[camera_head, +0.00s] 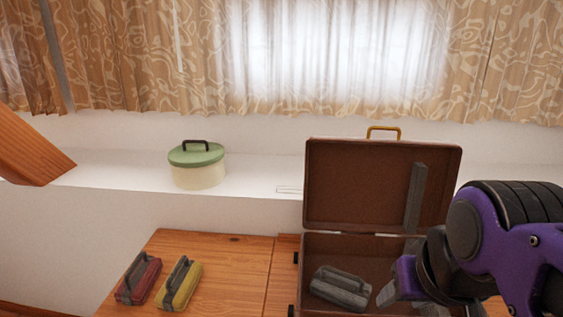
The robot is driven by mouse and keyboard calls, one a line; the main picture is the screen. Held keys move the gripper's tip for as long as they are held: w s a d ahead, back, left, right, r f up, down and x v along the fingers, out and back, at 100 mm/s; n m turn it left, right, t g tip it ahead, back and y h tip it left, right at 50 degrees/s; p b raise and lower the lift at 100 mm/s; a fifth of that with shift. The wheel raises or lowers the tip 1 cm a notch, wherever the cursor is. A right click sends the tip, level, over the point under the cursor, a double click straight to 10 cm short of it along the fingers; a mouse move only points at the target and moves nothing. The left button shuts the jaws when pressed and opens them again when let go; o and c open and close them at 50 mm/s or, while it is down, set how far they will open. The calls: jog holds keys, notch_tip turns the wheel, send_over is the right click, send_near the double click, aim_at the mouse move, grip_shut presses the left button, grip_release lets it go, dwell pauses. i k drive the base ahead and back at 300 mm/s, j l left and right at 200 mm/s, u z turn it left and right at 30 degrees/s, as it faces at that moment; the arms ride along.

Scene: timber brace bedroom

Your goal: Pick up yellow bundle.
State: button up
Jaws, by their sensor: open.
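The yellow bundle (179,285) lies on the left part of the wooden table, with a dark grey strap and handle along its top. It sits close beside a red bundle (138,278) of the same shape, on its right. My gripper (405,285) is at the lower right, over the right side of the open suitcase, well to the right of the yellow bundle. The gripper is open; its fingertips are only partly visible, and I see nothing held in it.
An open brown suitcase (380,187) stands on the table (232,262) with a grey bundle (340,288) inside. A green-lidded cream pot (197,165) stands on the white ledge behind. A timber brace (30,150) juts in at left. Table between yellow bundle and suitcase is clear.

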aim_at(175, 294)
jog(key=l+u, duration=0.1)
jog(key=u, duration=0.4)
jog(key=k+l+u, duration=0.1)
jog(key=u, duration=0.4)
jog(key=k+u, duration=0.1)
jog(key=u, duration=0.35)
